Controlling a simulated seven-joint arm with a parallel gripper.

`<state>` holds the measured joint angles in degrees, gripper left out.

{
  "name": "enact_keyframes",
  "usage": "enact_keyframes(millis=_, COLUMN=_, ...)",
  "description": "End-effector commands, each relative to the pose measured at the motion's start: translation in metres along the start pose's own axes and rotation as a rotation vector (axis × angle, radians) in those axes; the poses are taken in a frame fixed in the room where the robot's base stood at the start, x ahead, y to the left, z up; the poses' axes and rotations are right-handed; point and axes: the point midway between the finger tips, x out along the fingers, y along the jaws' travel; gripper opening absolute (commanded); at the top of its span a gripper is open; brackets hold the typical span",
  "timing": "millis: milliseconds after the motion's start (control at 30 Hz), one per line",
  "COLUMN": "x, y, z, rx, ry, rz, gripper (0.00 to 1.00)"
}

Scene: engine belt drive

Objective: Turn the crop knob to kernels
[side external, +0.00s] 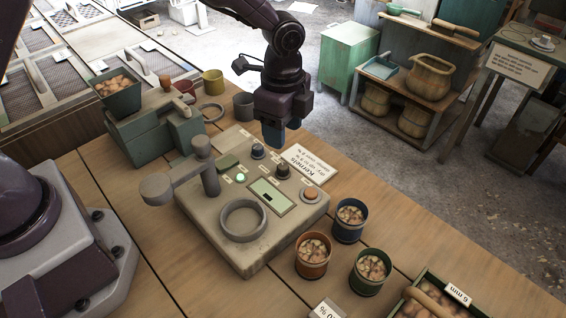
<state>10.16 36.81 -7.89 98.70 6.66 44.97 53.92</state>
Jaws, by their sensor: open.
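A beige tester box (232,250) sits on the wooden table, with several controls on its sloped top. A blue-grey knob (258,152) stands near its back edge, and a dark knob (283,171) stands to the right of it. Their small labels are too small to read, so I cannot tell which is the crop knob or where it points. My gripper (273,138) hangs pointing down just above and behind these knobs, apart from them. It is open and appears empty; the gap between its fingers is hard to see from this side.
The box also bears a display (268,196), an orange button (310,194), a ring (243,220) and a grey lever (180,182). A "Kernels" card (310,164) lies behind it. Several filled cups, including an orange one (312,256), stand right. A green machine (150,135) stands left.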

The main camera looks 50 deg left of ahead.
Motion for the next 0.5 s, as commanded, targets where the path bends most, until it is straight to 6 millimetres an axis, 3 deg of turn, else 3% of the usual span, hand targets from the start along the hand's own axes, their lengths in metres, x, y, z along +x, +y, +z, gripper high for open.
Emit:
enact_keyframes(millis=300, x=0.067, y=0.001, z=0.001, rx=-0.002, ry=-0.003, rz=0.004, gripper=0.5)
enact_keyframes(millis=500, x=0.09, y=0.001, z=0.0, rx=-0.001, ry=-0.001, rz=0.001, gripper=0.5)
